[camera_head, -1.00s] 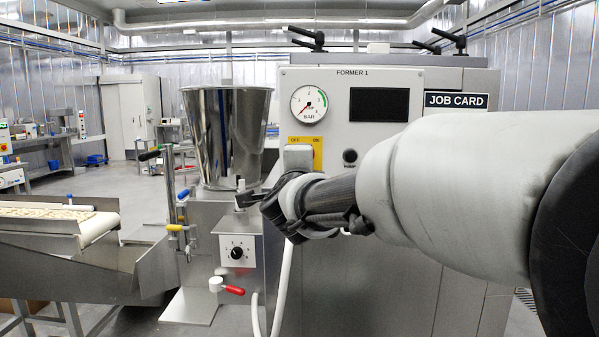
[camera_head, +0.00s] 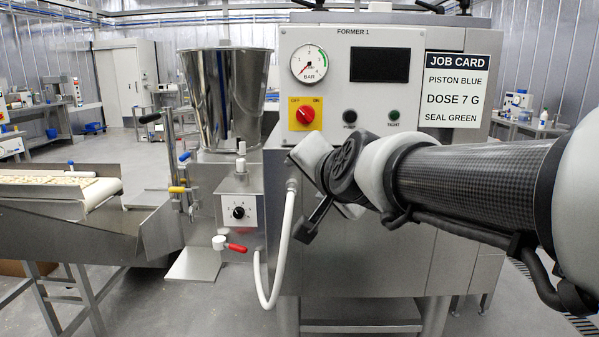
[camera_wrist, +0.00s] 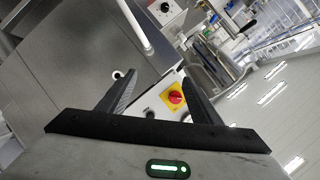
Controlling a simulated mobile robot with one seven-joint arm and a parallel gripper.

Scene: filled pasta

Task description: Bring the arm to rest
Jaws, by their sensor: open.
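My gripper shows in the wrist view (camera_wrist: 158,85) with its two dark fingers spread apart and nothing between them. In the head view my arm reaches in from the right, and the gripper end (camera_head: 306,218) hangs in front of the former's grey cabinet (camera_head: 375,255), pointing down and left. I cannot tell its exact gap to the cabinet. The red and yellow power switch (camera_head: 305,114) is above and left of my wrist; it also shows beyond the fingers in the wrist view (camera_wrist: 175,97).
A white hose (camera_head: 284,250) hangs just left of my gripper. The dosing unit with its knob (camera_head: 238,212), a red-handled valve (camera_head: 236,248) and a steel hopper (camera_head: 226,100) stand left. A conveyor (camera_head: 60,190) is far left. A job card (camera_head: 460,97) is on the panel.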

